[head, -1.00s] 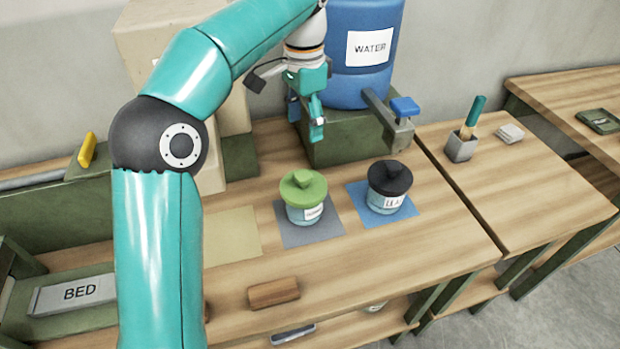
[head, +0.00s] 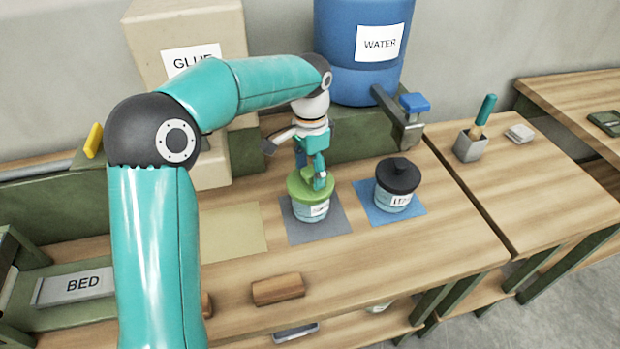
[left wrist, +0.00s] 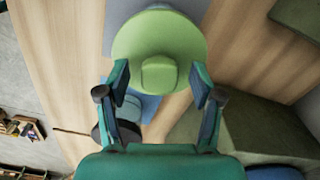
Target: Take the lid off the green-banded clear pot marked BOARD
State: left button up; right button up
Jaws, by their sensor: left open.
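The clear pot (head: 311,212) with a green lid (head: 302,187) stands upright on a grey mat (head: 333,226) on the bench. Its label is too small to read surely. The lid sits on the pot. My left gripper (head: 311,180) is right above the lid. In the left wrist view my left gripper (left wrist: 158,92) is open, with its fingers on either side of the lid's raised knob (left wrist: 158,72); whether they touch it I cannot tell. The lid's round top (left wrist: 135,42) hides the pot there. My right gripper is not in view.
A black-lidded pot (head: 396,187) stands close by on a blue mat (head: 372,208). A blue WATER barrel (head: 345,70), its tap (head: 402,125) and a GLUE box (head: 150,40) are behind. A wooden block (head: 277,289) lies in front.

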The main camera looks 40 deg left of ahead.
pick_arm(q)
jog(key=shift+f, duration=0.4)
jog(key=c, duration=1)
jog(key=shift+r, duration=0.2)
